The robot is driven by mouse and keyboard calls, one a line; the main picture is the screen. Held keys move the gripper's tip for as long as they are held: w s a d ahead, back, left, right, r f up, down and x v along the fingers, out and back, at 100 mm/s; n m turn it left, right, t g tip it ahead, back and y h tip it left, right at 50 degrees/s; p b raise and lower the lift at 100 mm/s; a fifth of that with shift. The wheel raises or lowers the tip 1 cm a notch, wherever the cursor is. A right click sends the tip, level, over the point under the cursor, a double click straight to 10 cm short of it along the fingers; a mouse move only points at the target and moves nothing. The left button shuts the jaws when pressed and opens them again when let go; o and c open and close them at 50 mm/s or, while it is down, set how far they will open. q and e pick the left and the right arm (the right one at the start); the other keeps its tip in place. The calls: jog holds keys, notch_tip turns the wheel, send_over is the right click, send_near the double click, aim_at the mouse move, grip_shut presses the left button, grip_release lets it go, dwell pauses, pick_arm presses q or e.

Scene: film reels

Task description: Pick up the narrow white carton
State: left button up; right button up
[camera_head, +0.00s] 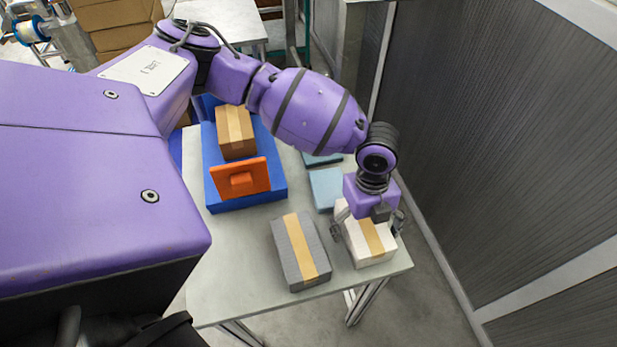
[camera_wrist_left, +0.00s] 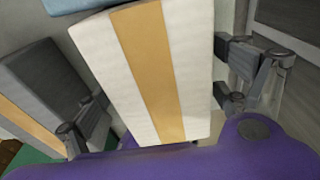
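The narrow white carton (camera_head: 368,243) has a tan tape strip and sits at the table's right front corner. In the left wrist view the white carton (camera_wrist_left: 190,62) fills the middle, lengthwise between the fingers. My left gripper (camera_head: 367,227) points down over it, one finger on each side. In the left wrist view, the fingers of my left gripper (camera_wrist_left: 160,95) lie close along the carton's long edges. I cannot tell whether the pads press on it or a small gap is left. The carton seems to rest on the table. My right gripper is not in view.
A grey carton (camera_head: 288,257) with tan tape stands just left of the white one. Light blue boxes (camera_head: 326,187) lie behind. A blue tray (camera_head: 216,177) holds a brown box (camera_head: 229,125) and an orange piece (camera_head: 257,171). A dark wall (camera_head: 500,120) rises at right.

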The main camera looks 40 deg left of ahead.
pick_arm(q)
jog(key=c, duration=1.4)
